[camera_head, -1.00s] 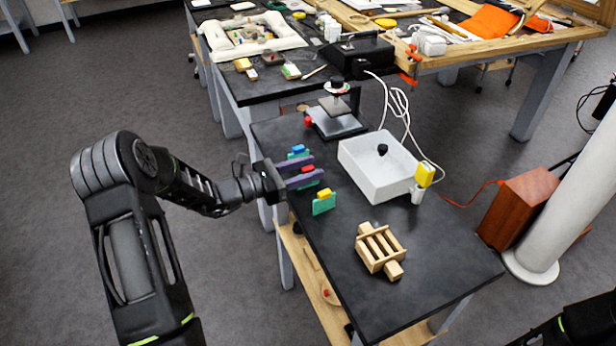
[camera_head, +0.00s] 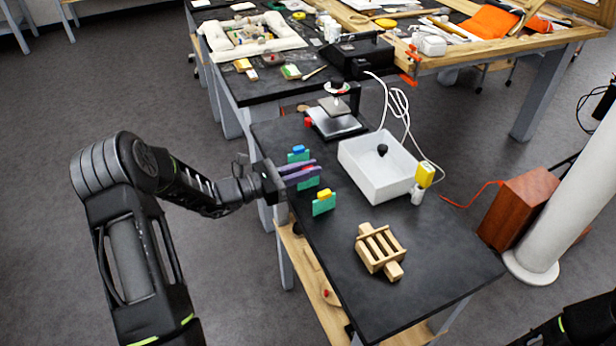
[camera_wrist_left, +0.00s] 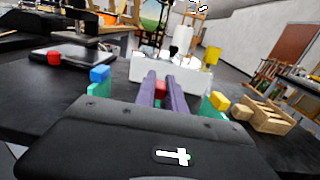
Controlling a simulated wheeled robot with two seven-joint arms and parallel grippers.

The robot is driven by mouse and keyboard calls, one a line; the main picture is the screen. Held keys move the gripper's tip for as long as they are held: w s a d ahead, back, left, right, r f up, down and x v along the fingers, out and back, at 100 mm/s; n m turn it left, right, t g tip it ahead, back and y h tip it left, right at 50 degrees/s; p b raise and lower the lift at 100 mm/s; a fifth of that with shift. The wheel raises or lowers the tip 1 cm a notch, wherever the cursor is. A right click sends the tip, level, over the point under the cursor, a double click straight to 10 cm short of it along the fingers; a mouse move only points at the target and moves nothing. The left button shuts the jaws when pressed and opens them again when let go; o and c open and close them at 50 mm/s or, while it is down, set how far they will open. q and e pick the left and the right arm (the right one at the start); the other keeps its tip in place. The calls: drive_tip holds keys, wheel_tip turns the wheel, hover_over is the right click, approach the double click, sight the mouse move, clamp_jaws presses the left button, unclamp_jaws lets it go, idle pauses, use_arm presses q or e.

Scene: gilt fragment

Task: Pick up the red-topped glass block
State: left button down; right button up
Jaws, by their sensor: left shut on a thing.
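My left gripper (camera_head: 303,172) is over the left edge of the black table, its purple fingers closed on the red-topped glass block. The red top (camera_wrist_left: 160,88) shows between the fingers in the left wrist view; in the head view the fingers cover it and only green glass shows below. A blue-topped glass block (camera_head: 298,153) stands just behind the fingers, and a yellow-topped glass block (camera_head: 323,202) stands just in front. I cannot tell whether the held block still touches the table. Only a dark piece of my right arm shows at the lower right; its gripper is out of view.
A white tray (camera_head: 361,170) with a dark knob-like thing in it stands right of the blocks. A wooden slatted rack (camera_head: 380,250) lies nearer the front. A device with a flat plate (camera_head: 335,122) and red knob stands behind. The table's front right is clear.

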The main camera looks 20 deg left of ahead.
use_arm(q)
wheel_tip(320, 180, up, 10)
drive_tip(key=shift+b, duration=0.45)
idle(0.7)
